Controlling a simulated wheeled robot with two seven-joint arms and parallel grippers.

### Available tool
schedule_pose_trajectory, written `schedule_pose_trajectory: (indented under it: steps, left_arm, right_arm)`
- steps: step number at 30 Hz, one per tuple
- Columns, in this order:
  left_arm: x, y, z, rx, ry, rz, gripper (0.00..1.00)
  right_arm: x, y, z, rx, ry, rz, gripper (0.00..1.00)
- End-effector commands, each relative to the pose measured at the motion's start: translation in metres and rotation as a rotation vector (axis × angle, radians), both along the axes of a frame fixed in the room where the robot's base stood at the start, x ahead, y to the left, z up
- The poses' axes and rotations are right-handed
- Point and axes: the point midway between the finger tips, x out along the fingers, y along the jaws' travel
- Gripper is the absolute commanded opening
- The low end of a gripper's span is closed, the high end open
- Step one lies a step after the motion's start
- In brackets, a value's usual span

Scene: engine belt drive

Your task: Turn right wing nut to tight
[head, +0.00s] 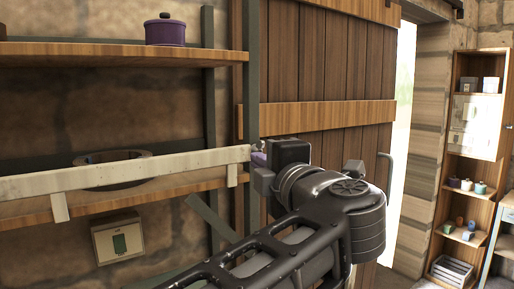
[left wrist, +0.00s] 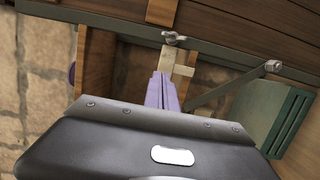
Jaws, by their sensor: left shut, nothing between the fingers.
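A small metal wing nut (left wrist: 175,38) sits on the dark green upright in the left wrist view, at the end of a pale bar (left wrist: 184,71). In the head view the pale bar (head: 120,172) runs across the front of the lower shelf and ends at the upright; the wing nut (head: 259,145) is tiny there and partly hidden by my gripper. My left gripper (head: 258,159) is beside that end. In the left wrist view its purple fingers (left wrist: 161,90) are shut with nothing between them, pointing toward the wing nut, apparently short of it. My right gripper is not in view.
A bolt head (left wrist: 273,66) joins a diagonal brace to the upright. A purple pot (head: 165,30) stands on the upper shelf, and a dark ring (head: 112,157) lies behind the bar. A wooden door (head: 320,80) is right of the rack. A box (head: 118,237) hangs below.

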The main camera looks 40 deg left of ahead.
Motion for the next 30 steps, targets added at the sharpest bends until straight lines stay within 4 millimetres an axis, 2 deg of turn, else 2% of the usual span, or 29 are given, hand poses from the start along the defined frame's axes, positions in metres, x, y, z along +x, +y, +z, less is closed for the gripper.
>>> schedule_pose_trajectory:
  steps: [5,11,24,30]
  left_arm:
    - [0.002,0.003,0.000,0.000,0.001,0.001,0.00]
    - [0.010,0.018,0.001,0.000,0.001,0.002,0.00]
    - [0.054,0.091,0.002,-0.002,0.003,0.004,0.00]
    - [0.082,0.079,0.001,-0.001,0.005,-0.001,0.00]
  right_arm:
    - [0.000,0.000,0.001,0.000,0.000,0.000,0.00]
    - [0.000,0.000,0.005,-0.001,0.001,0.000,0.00]
    - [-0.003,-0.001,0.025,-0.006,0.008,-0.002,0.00]
    - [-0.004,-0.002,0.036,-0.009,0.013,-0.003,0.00]
